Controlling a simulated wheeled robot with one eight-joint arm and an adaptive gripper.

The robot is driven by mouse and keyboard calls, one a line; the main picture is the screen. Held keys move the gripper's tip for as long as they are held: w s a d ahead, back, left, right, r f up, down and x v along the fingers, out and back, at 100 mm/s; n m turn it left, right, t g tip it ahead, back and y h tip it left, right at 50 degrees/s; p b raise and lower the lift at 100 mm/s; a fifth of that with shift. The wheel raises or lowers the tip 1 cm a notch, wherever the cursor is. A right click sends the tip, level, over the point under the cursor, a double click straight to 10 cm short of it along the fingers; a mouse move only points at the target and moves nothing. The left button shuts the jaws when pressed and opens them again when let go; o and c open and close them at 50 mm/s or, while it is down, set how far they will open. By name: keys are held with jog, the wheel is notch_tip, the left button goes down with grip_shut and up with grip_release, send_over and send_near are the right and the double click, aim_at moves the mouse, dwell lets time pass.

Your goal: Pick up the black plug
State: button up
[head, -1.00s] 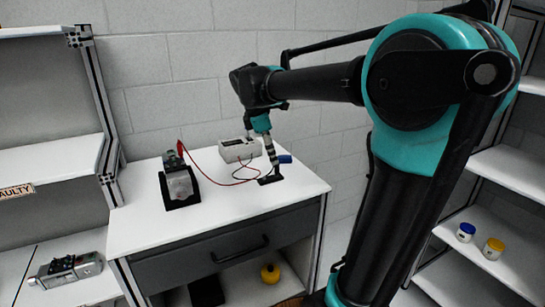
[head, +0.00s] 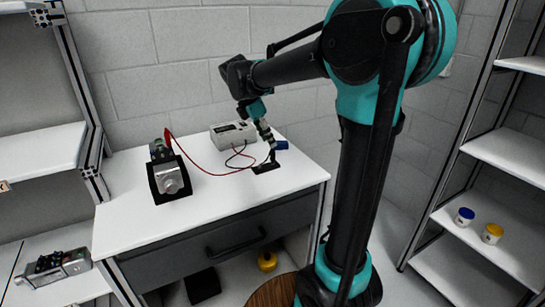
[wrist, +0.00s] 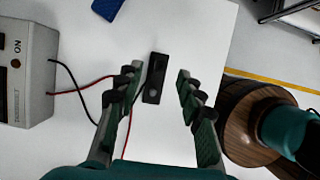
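A small black block (head: 266,167) lies on the white table near its right side. In the wrist view this black block (wrist: 155,78) sits between and just ahead of my gripper's fingertips, with a rounded raised part on its near end. I cannot tell whether that part is the black plug. My gripper (wrist: 158,83) is open and empty, pointing down over the block. It also shows above the block in the head view (head: 269,142).
The meter (head: 233,134) stands at the table's back, a blue item (head: 281,145) right of my gripper. A servo motor (head: 171,178) in a black holder stands left, a red plug (head: 168,137) by it. The red lead (head: 203,171) crosses the table. The table's front is clear.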

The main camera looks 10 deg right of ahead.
aim_at(273, 151)
jog(key=shift+x, duration=3.25)
jog(key=shift+s+a+f, duration=0.1)
jog(key=shift+s+a, duration=0.05)
jog(key=shift+a, duration=0.05)
jog(key=shift+c, duration=0.5)
grip_shut()
